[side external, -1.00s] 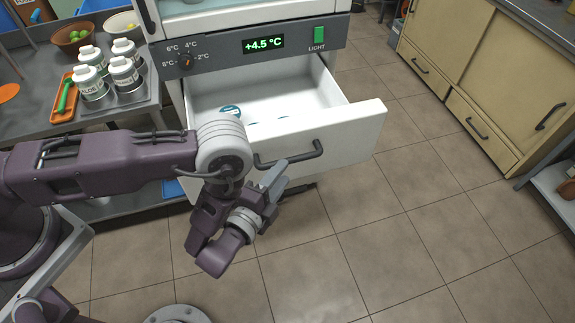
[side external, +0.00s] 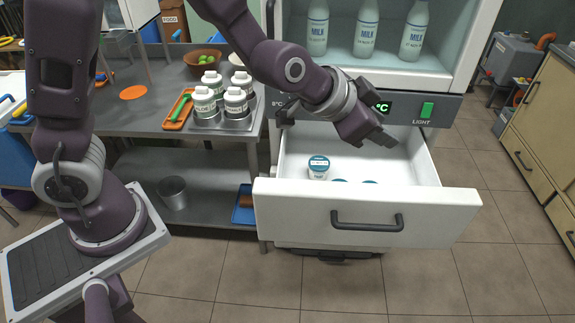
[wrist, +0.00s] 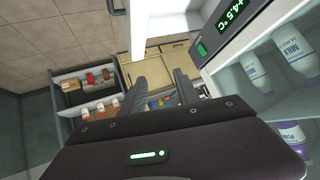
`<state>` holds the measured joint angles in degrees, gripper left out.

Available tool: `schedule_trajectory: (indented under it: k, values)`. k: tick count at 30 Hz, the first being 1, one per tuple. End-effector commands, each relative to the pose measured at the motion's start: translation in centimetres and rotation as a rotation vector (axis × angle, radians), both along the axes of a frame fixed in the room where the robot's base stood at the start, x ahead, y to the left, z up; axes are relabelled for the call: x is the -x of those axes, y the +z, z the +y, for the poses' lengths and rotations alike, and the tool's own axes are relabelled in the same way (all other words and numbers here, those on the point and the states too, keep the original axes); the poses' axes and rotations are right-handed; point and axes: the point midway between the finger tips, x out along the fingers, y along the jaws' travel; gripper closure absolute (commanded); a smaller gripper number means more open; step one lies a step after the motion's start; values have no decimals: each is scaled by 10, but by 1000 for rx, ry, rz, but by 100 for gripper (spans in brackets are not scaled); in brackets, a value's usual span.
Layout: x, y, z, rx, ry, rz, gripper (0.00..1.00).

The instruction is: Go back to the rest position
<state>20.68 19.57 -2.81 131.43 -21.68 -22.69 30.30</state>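My gripper (side external: 388,139) is raised in front of the fridge's control strip, above the open drawer. In the wrist view my gripper (wrist: 160,82) has its two dark fingers apart with nothing between them. The white drawer (side external: 290,208) is pulled out, and its dark handle (side external: 368,224) is clear of my gripper. Inside the drawer stands a white cup with a blue lid (side external: 319,168). Other lids show partly behind the drawer front.
Milk bottles (side external: 366,30) stand on the fridge shelf above. At left, a metal table (side external: 150,122) holds white jars (side external: 205,103), an orange tray (side external: 178,112) and a bowl (side external: 205,62). Wooden cabinets (side external: 550,120) stand at right. Floor is open before the drawer.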

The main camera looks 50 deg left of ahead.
Motion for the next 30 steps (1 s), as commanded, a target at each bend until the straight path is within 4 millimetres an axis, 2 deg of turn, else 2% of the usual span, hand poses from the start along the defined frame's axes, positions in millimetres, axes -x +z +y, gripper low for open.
schedule_trajectory:
  k: [1, 3, 5, 6, 9, 12, 13, 15, 18, 30]
  values:
    - [21, 32, 19, 48, 27, 31, 62]
    - [62, 59, 45, 94, 68, 107, 62]
    - [102, 75, 68, 118, 115, 170, 62]
    - [131, 82, 83, 128, 155, 210, 62]
    - [199, 85, 116, 134, 265, 298, 62]
    - [250, 80, 138, 132, 367, 360, 62]
    - [260, 78, 142, 132, 391, 373, 62]
    - [278, 74, 149, 131, 431, 396, 62]
    - [287, 71, 152, 129, 451, 410, 62]
    - [286, 72, 151, 129, 446, 410, 62]
